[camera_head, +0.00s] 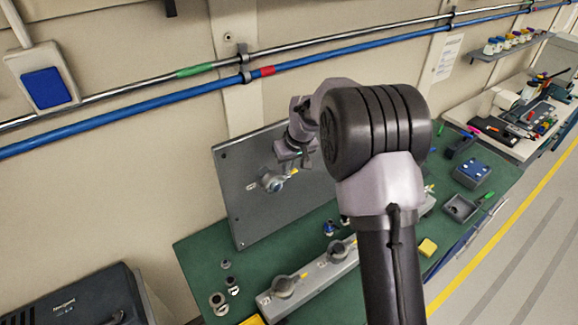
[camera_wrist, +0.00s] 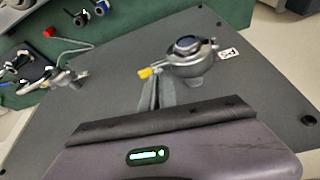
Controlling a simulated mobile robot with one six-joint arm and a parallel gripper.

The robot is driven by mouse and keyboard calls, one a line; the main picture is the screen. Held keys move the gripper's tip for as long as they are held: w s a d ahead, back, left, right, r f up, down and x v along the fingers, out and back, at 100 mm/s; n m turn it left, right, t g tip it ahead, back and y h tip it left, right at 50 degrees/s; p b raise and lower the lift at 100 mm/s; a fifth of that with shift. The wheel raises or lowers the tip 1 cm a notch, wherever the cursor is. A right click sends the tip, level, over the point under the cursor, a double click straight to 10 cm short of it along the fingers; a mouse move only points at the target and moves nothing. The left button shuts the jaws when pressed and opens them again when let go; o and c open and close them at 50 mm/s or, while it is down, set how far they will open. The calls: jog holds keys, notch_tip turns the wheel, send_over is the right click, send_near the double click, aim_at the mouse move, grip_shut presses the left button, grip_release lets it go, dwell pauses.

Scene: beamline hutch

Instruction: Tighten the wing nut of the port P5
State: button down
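A grey panel (camera_head: 245,210) stands tilted on the green bench. It carries a round metal port with a clamp (camera_head: 270,182), also large in the wrist view (camera_wrist: 192,62). A yellow-tipped piece (camera_wrist: 147,72), which looks like its wing nut, sticks out at the port's left. A small white label (camera_wrist: 228,54) sits to the right of the port; its text is too small to read surely. My gripper (camera_head: 293,153) is just above and right of the port in the head view. In the wrist view its narrow fingers (camera_wrist: 157,92) point at the port's lower left, close to the yellow tip. Contact and finger gap are unclear.
A second metal clamp (camera_wrist: 68,79) shows left in the wrist view. A grey rail with clamps (camera_head: 318,277) lies in front of the panel. Blue and chrome pipes (camera_head: 350,45) run along the wall above. A yellow block (camera_head: 428,247) and grey tray (camera_head: 460,208) are at right.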

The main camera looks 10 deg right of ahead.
jog(key=m+h+b, duration=0.1)
jog(key=m, duration=0.2)
jog(key=m+h+b, duration=0.1)
jog(key=m+b, duration=0.1)
jog(key=m, duration=0.1)
jog(key=m+h+b, duration=0.1)
jog(key=m+b, duration=0.1)
jog(key=m, duration=0.1)
jog(key=shift+w+a+f, duration=0.1)
jog(key=shift+a, duration=0.3)
jog(key=m+g+h, duration=0.1)
jog(key=m, duration=0.2)
jog(key=shift+w+a+h+b, duration=0.1)
jog(key=shift+h+b, duration=0.2)
jog(key=shift+w+a+r+m+g+h+p, duration=0.15)
jog(key=shift+m+g+p, duration=0.1)
jog(key=shift+m, duration=0.55)
jog(key=shift+s+d+r+m+g+h+p, duration=0.15)
jog(key=shift+m+g+p, duration=0.1)
jog(key=shift+m, duration=0.55)
jog(key=shift+w+a+f+m, duration=0.1)
jog(key=shift+f+m, duration=0.05)
jog(key=shift+m, duration=0.15)
jog(key=c, duration=1.9)
grip_release()
